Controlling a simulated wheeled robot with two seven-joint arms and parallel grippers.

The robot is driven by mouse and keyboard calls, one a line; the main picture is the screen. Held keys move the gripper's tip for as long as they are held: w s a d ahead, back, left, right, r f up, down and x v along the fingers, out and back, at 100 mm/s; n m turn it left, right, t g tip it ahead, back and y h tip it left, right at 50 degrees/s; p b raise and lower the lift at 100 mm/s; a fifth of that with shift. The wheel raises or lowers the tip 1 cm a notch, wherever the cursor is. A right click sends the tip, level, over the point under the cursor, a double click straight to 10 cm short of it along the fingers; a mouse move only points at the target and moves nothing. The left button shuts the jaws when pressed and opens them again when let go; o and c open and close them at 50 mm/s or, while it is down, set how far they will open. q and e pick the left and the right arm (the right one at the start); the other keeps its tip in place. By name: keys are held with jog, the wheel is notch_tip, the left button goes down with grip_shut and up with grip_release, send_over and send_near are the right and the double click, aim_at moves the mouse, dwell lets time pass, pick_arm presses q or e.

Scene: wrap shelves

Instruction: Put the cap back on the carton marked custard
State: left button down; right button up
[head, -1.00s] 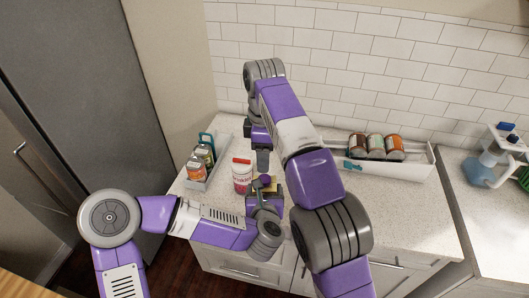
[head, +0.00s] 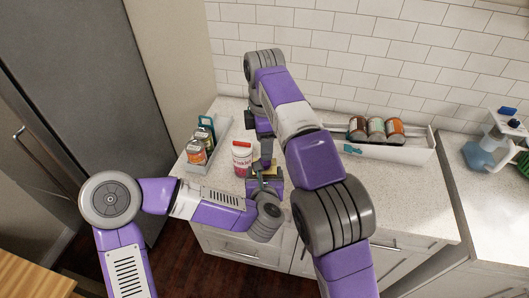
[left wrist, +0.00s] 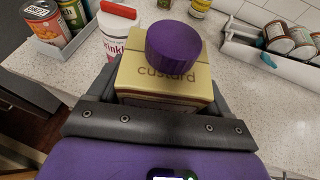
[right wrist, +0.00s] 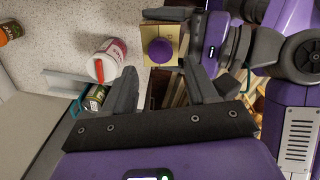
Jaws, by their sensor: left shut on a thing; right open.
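The custard carton (left wrist: 165,73) is a yellow box with "custard" on its top face. My left gripper (head: 268,181) is shut on it above the counter. The round purple cap (left wrist: 174,43) is at the top of the carton. I cannot tell whether it is seated, as any neck beneath is hidden. My right gripper (right wrist: 163,90) is open and empty. In the right wrist view the cap (right wrist: 160,50) and carton (right wrist: 153,30) lie just beyond its fingertips. In the head view my right gripper (head: 265,150) is close above the carton (head: 270,170), and the cap is hard to make out.
A white sprinkles canister (head: 242,160) with a red lid stands just left of the carton. A tray (head: 192,170) with several jars or cans is at the left. Another bin (head: 400,154) with 3 cans (head: 376,130) lies at the back right. The counter (head: 370,195) between is clear.

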aim_at(272, 171)
jog(key=shift+f, duration=2.85)
jog(key=shift+c, duration=0.3)
grip_shut()
jog(key=m, duration=1.1)
jog(key=shift+m, duration=0.3)
jog(key=m, duration=1.2)
jog(key=shift+m, duration=0.4)
jog(key=shift+o, duration=0.6)
grip_release()
